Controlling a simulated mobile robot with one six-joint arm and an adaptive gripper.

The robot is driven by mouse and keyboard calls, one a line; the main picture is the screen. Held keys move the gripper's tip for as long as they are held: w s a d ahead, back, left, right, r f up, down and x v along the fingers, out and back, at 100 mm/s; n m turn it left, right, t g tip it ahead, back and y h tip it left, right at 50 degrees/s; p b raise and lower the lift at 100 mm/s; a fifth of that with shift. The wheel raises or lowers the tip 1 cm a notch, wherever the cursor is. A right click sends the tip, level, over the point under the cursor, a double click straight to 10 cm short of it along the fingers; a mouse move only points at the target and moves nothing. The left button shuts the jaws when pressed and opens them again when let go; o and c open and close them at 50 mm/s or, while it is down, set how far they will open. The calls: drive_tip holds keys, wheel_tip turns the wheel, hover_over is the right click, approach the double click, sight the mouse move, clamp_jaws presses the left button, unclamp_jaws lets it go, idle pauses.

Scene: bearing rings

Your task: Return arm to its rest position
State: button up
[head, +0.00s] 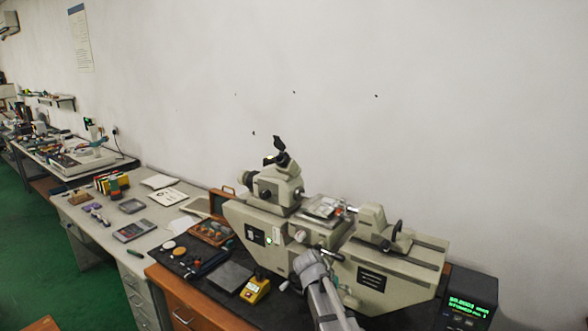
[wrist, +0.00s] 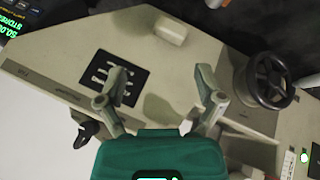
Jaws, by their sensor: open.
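My gripper (wrist: 161,78) shows in the wrist view, with its two grey fingers spread apart and nothing between them. Its teal body fills the bottom of that view. Beyond the fingers is the beige side of the measuring machine (wrist: 60,55), with a black slotted panel and a black handwheel (wrist: 270,80). In the head view, my grey arm (head: 325,292) stands in front of the long beige measuring machine (head: 283,228) at the lower middle. I cannot make out the fingers there, nor whether the arm touches the machine.
A wooden tray (head: 222,242), round discs (head: 179,253), a dark plate (head: 228,276) and a yellow box (head: 255,290) lie left of the machine. A display unit with green digits (head: 470,303) stands right. The wall is behind; green floor (head: 60,265) is open at left.

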drive_tip(key=s+d+f+n+g+y, duration=0.1)
drive_tip(key=s+y, duration=0.2)
drive_tip(key=s, duration=0.6)
drive_tip(key=s+d+f+n+g+y, duration=0.2)
drive_tip(key=s+y, duration=0.1)
drive_tip(key=s, duration=0.7)
drive_tip(key=shift+d+f, duration=0.15)
drive_tip(key=shift+d, duration=0.1)
